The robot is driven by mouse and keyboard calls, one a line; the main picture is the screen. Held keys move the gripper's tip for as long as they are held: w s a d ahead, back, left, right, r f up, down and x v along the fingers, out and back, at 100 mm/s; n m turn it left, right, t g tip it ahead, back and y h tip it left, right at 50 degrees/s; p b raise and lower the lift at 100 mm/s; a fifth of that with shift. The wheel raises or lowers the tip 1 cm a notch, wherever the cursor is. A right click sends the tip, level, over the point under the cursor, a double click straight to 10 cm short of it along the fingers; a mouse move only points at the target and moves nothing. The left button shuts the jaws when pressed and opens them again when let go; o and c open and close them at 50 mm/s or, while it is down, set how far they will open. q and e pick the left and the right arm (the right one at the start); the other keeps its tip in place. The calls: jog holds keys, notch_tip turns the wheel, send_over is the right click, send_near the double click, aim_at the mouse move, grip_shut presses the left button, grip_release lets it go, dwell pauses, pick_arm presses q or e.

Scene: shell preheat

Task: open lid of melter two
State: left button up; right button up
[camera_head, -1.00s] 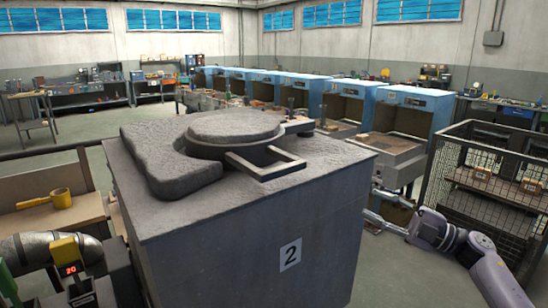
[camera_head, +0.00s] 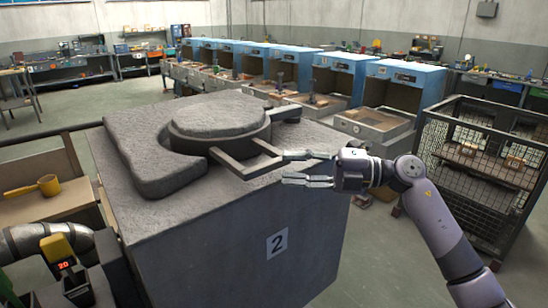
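Melter two (camera_head: 210,245) is a large grey block marked "2". Its round grey lid (camera_head: 220,122) lies flat on top, inside a rough raised slab. A rectangular loop handle (camera_head: 262,172) sticks out from the lid toward the front right. My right gripper (camera_head: 296,168) comes in from the right with its fingers spread, pointing left at the handle's outer end. Nothing is between the fingers that I can make out. In the picture the upper finger lies close to the handle's end; whether it touches is unclear. My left gripper is not in view.
A metal mesh cage with boxes (camera_head: 478,165) stands at the right. A yellow ladle (camera_head: 38,186) lies on a wooden surface at the left, above a device with a red display (camera_head: 68,266). A row of blue booths (camera_head: 335,80) stands behind the melter.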

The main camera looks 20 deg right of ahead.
aim_at(273, 168)
jog(key=shift+p+x, duration=0.55)
jog(key=shift+x, duration=1.75)
grip_shut()
